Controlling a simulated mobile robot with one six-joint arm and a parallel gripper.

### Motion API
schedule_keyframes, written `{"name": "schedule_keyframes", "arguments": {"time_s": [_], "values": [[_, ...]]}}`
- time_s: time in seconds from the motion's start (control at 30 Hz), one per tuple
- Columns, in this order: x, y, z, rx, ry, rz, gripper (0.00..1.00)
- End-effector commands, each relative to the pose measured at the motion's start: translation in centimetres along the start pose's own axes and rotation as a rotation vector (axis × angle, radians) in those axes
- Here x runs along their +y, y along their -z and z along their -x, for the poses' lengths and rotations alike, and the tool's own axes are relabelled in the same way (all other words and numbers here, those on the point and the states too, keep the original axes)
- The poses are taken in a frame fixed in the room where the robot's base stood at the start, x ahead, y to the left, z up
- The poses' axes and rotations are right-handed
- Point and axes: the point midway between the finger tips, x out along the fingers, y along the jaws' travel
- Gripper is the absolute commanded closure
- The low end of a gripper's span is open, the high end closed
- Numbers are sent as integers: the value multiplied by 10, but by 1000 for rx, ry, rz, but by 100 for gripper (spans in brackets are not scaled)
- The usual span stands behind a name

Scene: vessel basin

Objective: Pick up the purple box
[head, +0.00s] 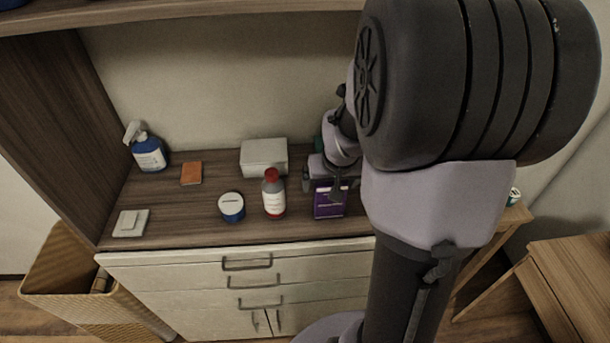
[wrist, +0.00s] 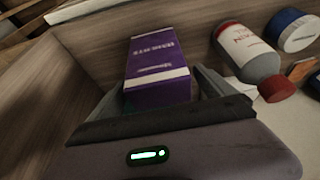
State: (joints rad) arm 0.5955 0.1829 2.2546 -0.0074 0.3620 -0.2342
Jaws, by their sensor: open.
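The purple box (head: 329,200) stands on the wooden counter near its front edge, to the right of a red-capped bottle. It has a white band and white lettering. My gripper (head: 337,186) is at the box in the head view, and my arm hides part of that area. In the wrist view the purple box (wrist: 158,72) lies ahead of my gripper (wrist: 165,92). The open fingers show on either side of the near end of the box. I cannot tell whether either finger touches it.
The red-capped bottle (head: 273,194) stands close left of the box. A blue and white round tub (head: 232,207), a white box (head: 264,157), an orange-brown item (head: 191,173), a spray bottle (head: 147,150) and a light switch-like plate (head: 131,223) are farther left. A shelf (head: 180,12) overhangs the counter.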

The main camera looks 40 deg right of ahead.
Motion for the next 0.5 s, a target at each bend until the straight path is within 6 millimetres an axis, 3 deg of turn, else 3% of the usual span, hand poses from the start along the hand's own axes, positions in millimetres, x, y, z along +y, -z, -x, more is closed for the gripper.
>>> {"name": "schedule_keyframes", "arguments": {"time_s": [0.1, 0.3, 0.5], "values": [[0, -1, -15, -1, 0, 1, 6], [0, 0, -14, 0, 0, 0, 6], [0, 0, -14, 0, 0, 0, 44]]}}
